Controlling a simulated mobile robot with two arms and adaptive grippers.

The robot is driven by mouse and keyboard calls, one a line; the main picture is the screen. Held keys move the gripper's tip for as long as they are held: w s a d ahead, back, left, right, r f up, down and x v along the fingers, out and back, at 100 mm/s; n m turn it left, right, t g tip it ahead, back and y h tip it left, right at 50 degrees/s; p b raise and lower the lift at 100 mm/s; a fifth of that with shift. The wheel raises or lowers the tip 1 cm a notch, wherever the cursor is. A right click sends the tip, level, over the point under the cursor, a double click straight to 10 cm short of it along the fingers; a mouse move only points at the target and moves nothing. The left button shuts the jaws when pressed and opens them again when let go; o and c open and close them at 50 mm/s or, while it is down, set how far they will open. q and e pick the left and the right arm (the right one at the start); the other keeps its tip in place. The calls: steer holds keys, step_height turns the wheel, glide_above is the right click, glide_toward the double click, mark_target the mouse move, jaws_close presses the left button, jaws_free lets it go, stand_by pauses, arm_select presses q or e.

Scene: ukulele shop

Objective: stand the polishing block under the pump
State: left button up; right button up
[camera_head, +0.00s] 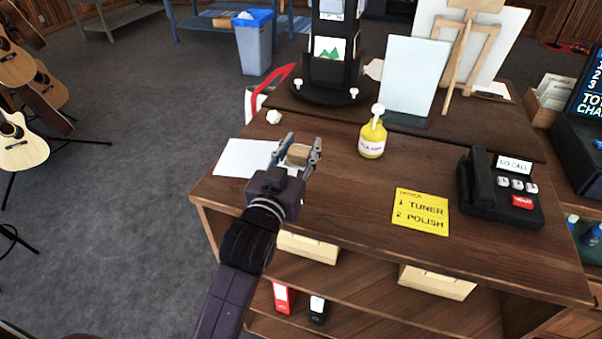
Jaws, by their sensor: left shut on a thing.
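My left gripper (301,150) is shut on a small tan block (298,155), which I take to be the polishing block. It holds the block over the left part of the wooden counter, beside a white sheet; I cannot tell how high. The fingers hide part of the block. The pump is a yellow bottle (371,142) with a white pump head (378,111) and a white label. It stands upright on the counter, to the right of my left gripper and apart from it. My right gripper is not in view.
A white sheet (240,158) lies at the counter's left edge. A yellow note (420,210) reading "1 TUNER 2 POLISH" and a black phone (497,187) are to the right. A black display stand (330,80) and mirror-like panel (415,75) stand behind. Counter between bottle and note is clear.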

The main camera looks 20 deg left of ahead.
arm_select(q)
step_height(320, 180, down, 8)
steer(key=shift+r+p, duration=0.15)
steer(key=shift+p, duration=0.4)
steer(key=shift+f, duration=0.25)
steer(key=o, duration=1.2)
steer(key=shift+c, duration=0.2)
